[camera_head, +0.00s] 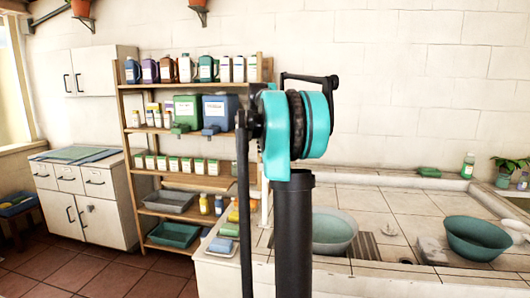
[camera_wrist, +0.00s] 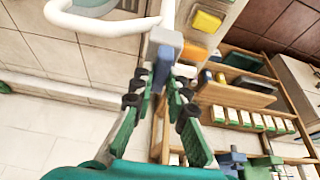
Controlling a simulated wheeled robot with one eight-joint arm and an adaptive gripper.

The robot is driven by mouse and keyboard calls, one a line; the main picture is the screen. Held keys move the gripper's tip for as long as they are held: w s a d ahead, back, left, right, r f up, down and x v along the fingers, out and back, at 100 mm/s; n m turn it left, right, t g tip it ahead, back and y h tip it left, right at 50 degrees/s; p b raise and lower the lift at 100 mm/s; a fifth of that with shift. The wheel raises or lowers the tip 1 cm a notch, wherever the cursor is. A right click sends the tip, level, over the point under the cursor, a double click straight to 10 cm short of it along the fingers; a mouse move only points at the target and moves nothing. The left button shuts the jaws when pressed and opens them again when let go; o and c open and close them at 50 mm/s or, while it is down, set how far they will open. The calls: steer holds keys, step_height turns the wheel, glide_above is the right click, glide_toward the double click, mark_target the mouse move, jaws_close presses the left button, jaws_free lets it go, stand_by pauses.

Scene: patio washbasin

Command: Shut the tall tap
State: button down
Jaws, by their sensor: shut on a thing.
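The tall tap shows in the wrist view as a curved white pipe (camera_wrist: 108,22) at the top. A grey-blue block (camera_wrist: 164,38), which looks like its handle, sits beside the pipe. My gripper (camera_wrist: 161,72) is closed with its green and dark fingers around the lower end of this block.
A tiled counter (camera_head: 385,205) holds a pale basin (camera_head: 332,232) and a green bowl (camera_head: 476,238). A soap bottle (camera_head: 468,166) stands on the back ledge. A wooden shelf (camera_head: 158,85) with bottles stands left. A yellow block (camera_wrist: 207,20) lies near the handle.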

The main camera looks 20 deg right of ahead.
steer(key=shift+m, duration=0.3)
steer(key=c, duration=1.5)
jaws_free()
steer(key=v, duration=1.2)
steer(key=shift+w+a, duration=0.1)
